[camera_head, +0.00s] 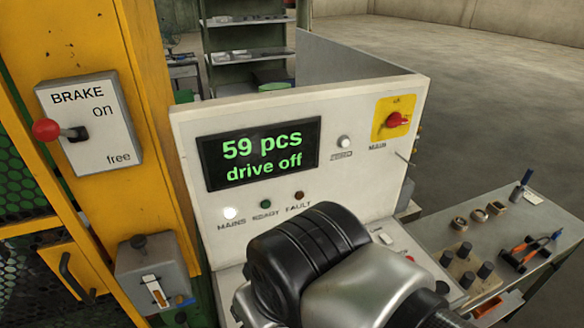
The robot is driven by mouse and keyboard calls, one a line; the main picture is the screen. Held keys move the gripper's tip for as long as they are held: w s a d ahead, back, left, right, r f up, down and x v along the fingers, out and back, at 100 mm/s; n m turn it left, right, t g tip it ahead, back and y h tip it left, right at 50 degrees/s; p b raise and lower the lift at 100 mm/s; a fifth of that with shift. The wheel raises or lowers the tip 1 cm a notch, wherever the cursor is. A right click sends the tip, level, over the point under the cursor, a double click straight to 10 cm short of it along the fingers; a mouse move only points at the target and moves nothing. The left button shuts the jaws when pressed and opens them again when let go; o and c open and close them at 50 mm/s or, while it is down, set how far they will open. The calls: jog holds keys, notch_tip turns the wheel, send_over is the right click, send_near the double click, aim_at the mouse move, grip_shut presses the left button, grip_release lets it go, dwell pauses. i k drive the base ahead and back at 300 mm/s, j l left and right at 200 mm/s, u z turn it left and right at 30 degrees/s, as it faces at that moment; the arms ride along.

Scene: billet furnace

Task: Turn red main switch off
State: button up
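The red main switch (397,119) is a rotary knob on a yellow plate (384,131) at the upper right of the pale control panel (362,185), above the label "MAIN". Its handle looks roughly level; the small print around it is too small to read surely. The white MAINS lamp (230,213) is lit. The display (262,153) reads "59 pcs" and "drive off". A black and silver part of my arm covers the lower middle of the picture, in front of the panel's lower part. My gripper's fingers do not show, and nothing of mine covers the switch.
A brake box (90,122) with a red-knobbed lever stands on the yellow frame at left. A grey box (155,275) sits below it.

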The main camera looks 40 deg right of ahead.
aim_at(395, 119)
jog(key=z, duration=1.6)
